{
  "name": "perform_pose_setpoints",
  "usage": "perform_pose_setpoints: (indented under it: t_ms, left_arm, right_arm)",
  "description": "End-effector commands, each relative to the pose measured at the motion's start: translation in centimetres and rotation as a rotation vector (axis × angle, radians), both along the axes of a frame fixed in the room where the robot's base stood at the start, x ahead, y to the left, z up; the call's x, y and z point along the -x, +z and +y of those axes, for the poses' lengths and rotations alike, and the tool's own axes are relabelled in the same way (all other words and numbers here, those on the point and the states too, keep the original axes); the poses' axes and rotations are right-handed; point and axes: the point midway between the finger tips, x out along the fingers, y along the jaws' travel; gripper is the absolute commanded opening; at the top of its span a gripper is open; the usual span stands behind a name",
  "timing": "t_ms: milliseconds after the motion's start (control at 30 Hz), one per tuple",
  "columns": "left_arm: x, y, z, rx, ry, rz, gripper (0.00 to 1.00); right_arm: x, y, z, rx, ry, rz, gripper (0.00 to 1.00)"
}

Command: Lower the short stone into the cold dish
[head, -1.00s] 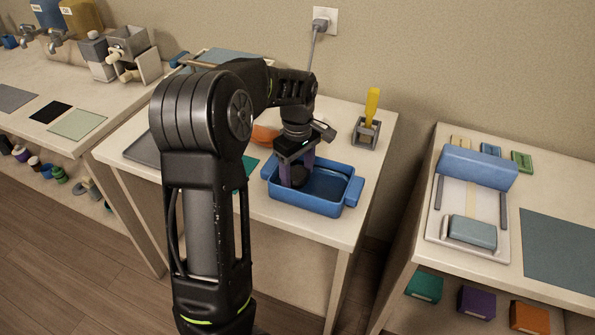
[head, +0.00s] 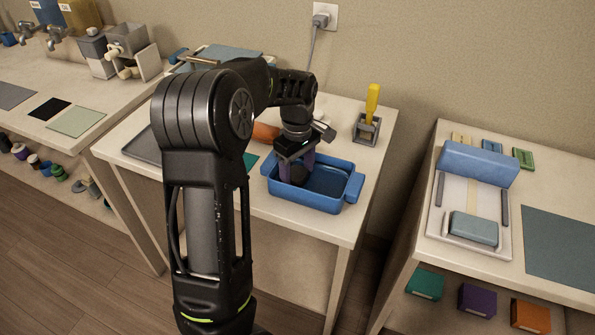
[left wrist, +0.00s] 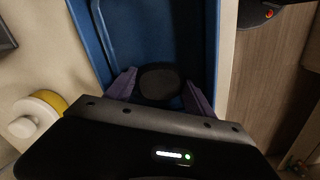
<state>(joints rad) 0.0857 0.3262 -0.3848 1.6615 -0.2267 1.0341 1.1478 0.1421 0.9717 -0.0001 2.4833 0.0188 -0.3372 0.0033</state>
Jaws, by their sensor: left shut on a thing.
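The blue dish (head: 340,205) stands on the middle table, a rectangular tub with side handles. It also fills much of the left wrist view (left wrist: 208,40). My left gripper (head: 298,174) reaches down into the left part of the dish. Its purple fingers are shut on a dark, rounded stone (left wrist: 160,82), which also shows in the head view (head: 299,176) inside the dish walls. I cannot tell whether the stone touches the dish floor. My right gripper is not in view.
A grey holder with a yellow-handled tool (head: 372,100) stands behind the dish. An orange object (head: 265,132) lies behind my left arm. A grey tray (head: 143,148) is at the table's left. A separate table with a blue block (head: 478,162) is at the right.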

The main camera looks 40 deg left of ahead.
Motion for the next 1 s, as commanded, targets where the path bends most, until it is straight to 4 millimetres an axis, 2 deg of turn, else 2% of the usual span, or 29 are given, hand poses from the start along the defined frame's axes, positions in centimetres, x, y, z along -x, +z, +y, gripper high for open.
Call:
perform_pose_setpoints:
  t_ms: [33, 67, 300, 367, 733, 1000]
  left_arm:
    - [0.0, 0.0, 0.0, 0.000, 0.000, 0.000, 0.13]
    - [0.0, 0.0, 0.0, 0.000, 0.000, 0.000, 0.64]
    - [0.0, 0.0, 0.0, 0.000, 0.000, 0.000, 0.84]
    - [0.0, 0.0, 0.0, 0.000, 0.000, 0.000, 0.88]
    - [0.0, 0.0, 0.0, 0.001, 0.000, 0.001, 0.88]
    - [-0.1, 4.6, 0.0, -0.002, -0.001, -0.005, 0.88]
  right_arm:
    - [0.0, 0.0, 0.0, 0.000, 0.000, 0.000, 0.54]
    - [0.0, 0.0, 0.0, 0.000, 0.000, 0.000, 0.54]
    - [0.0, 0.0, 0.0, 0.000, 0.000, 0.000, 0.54]
    - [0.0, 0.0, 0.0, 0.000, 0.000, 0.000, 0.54]
    - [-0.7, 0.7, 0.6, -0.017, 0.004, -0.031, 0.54]
    - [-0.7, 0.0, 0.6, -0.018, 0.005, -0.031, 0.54]
